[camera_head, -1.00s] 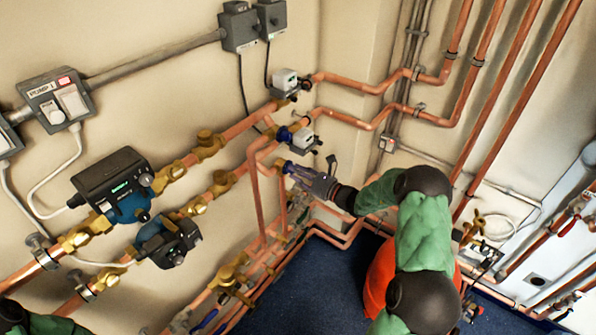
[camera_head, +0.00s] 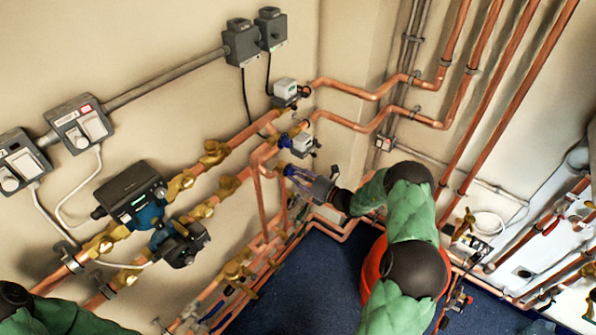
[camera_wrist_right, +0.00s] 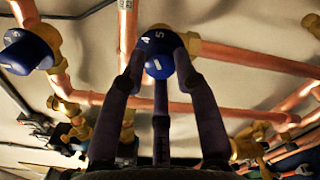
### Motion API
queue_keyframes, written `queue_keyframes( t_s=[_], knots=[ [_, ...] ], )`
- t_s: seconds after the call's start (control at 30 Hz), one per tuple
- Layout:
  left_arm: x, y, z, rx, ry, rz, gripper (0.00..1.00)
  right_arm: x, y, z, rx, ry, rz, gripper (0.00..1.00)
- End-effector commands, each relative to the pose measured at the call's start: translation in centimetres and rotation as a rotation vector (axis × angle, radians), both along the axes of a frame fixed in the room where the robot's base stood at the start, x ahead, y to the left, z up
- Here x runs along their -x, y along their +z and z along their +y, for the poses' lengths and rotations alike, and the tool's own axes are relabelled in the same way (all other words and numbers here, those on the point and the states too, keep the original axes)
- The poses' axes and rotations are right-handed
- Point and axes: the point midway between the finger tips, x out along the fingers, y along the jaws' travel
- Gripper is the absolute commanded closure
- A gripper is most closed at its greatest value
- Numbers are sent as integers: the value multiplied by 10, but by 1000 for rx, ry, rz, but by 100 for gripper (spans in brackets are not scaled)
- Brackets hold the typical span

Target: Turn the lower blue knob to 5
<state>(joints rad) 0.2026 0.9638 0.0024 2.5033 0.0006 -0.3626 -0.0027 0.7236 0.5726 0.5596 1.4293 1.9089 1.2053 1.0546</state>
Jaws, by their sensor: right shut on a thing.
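The lower blue knob (camera_head: 281,168) sits on a brass valve body at the lower copper pipe in the head view. In the right wrist view the blue knob (camera_wrist_right: 159,68) faces me, with white digits 4 and 5 near its top and a short white mark on its face. My right gripper (camera_head: 292,173) is shut on this knob, and its fingers (camera_wrist_right: 160,58) lie around its sides and below it. The fingers cover part of the rim. Only my left arm's sleeve shows at the bottom left; the left gripper is out of view.
Another blue knob (camera_wrist_right: 27,52) is at the left of the wrist view. A white-topped actuator (camera_head: 301,143) stands just above the gripped knob. Copper pipes run close around the gripper. Black pump heads (camera_head: 130,190) are at left. Blue floor (camera_head: 320,265) is open below.

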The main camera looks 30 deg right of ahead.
Motion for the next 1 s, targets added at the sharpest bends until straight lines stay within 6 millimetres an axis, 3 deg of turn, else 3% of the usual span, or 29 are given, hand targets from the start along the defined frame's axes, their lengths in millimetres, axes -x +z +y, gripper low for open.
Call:
queue_keyframes(
  t_s=[0.43,1.0],
  knots=[
    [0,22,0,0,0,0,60,2,-5,3,-283,2,127,100],
    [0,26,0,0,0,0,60,3,-7,4,-360,4,161,100]
  ],
)
